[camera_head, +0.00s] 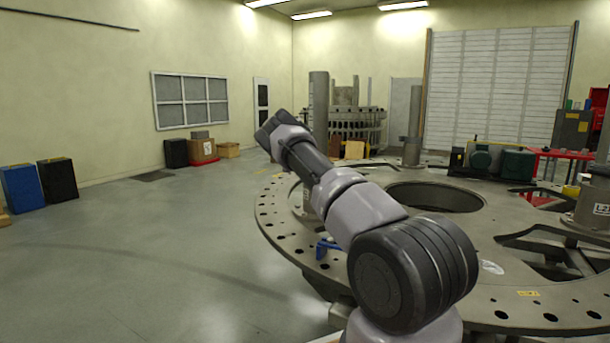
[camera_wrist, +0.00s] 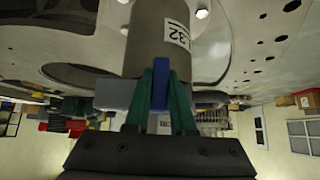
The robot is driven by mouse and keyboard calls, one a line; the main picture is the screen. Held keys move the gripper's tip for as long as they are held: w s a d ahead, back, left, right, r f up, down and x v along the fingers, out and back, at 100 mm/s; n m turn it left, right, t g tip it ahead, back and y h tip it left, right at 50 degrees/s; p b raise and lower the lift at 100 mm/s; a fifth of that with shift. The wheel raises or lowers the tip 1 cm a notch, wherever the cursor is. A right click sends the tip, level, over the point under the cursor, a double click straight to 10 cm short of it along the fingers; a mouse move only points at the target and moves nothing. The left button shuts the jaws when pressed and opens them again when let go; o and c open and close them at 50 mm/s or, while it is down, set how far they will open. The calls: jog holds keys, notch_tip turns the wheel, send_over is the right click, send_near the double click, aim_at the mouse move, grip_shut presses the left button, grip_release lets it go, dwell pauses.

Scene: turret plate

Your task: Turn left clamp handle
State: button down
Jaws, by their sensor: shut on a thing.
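A blue handle (camera_wrist: 159,70) stands between the two green fingers of my gripper (camera_wrist: 160,85) in the wrist view, which looks upside down. The fingers are shut on it. A grey cylinder (camera_wrist: 158,38) with a white label lies directly beyond the handle, and a grey block (camera_wrist: 114,94) is beside the fingers. In the camera_head view, a blue part (camera_head: 325,248) shows at the near left rim of the turret plate (camera_head: 285,237). I cannot tell whether it is the held handle. My arm hides my gripper there.
The round plate has holes along its rim and a large central opening (camera_head: 434,197). A labelled post (camera_head: 594,207) and green motors (camera_head: 500,162) stand on it. Dark and blue boxes (camera_head: 22,188) stand by the left wall. The floor left of the plate is clear.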

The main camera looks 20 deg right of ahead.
jog(key=shift+a, duration=0.1)
dwell(0.5)
jog(key=c, duration=0.8)
grip_release()
jog(key=shift+o, duration=0.2)
jog(key=v, duration=1)
jog(key=shift+a+r, duration=0.2)
jog(key=shift+r, duration=0.05)
